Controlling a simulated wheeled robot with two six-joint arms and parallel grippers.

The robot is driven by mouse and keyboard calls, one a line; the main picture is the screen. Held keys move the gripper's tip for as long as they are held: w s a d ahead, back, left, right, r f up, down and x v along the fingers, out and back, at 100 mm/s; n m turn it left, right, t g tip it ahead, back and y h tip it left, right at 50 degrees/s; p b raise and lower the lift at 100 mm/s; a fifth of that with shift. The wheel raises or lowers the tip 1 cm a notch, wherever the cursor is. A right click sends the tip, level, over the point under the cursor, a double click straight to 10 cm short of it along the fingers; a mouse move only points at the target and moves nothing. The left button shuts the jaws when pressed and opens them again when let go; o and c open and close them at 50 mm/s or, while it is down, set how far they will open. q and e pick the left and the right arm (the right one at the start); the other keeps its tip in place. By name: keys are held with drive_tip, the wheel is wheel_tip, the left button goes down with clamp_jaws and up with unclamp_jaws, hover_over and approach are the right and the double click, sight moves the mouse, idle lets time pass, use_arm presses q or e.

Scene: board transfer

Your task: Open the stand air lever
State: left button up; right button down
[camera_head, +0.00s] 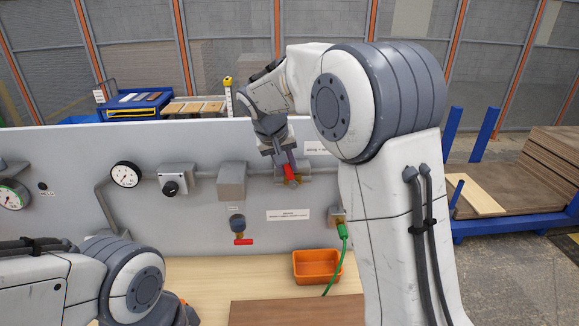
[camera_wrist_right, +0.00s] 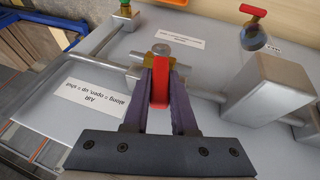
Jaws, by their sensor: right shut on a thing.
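The air lever (camera_head: 291,172) is a red handle on a brass valve in the pipe on the grey panel. It stands mostly up, across the pipe. My right gripper (camera_head: 289,164) comes down from above and is shut on it. In the right wrist view the red lever (camera_wrist_right: 160,91) sits between both purple fingers of the gripper (camera_wrist_right: 161,88), with the valve's round end (camera_wrist_right: 161,50) just beyond. A label (camera_wrist_right: 92,103) beside it reads "AIR along = open, up = shut". My left arm shows at the lower left; its fingers are not visible.
The panel (camera_head: 90,215) carries a gauge (camera_head: 125,174), a knob box (camera_head: 176,180), a grey box (camera_head: 231,180) and a lower red-handled valve (camera_head: 243,241). A green hose (camera_head: 344,240) hangs right of an orange bin (camera_head: 317,266). A brown board (camera_head: 297,311) lies in front.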

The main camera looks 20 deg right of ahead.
drive_tip(key=shift+w+a+f+n+g+h+b, duration=0.1)
drive_tip(key=shift+a+f+n+g+h+b, duration=0.2)
drive_tip(key=shift+h, duration=0.35)
drive_tip(key=shift+w+a+r+m+t+h+b, duration=0.1)
drive_tip(key=shift+a+h, duration=0.3)
drive_tip(key=shift+h, duration=0.2)
drive_tip(key=shift+w+a+f+n+g+h+b, duration=0.1)
drive_tip(key=shift+a+f+n+g+h+b, duration=0.2)
drive_tip(key=shift+h, duration=0.35)
drive_tip(key=shift+a+r, duration=0.1)
drive_tip(key=c, duration=0.7)
unclamp_jaws()
drive_tip(key=b+v, duration=0.2)
drive_tip(key=v, duration=0.8)
drive_tip(key=shift+s+a+r, duration=0.15)
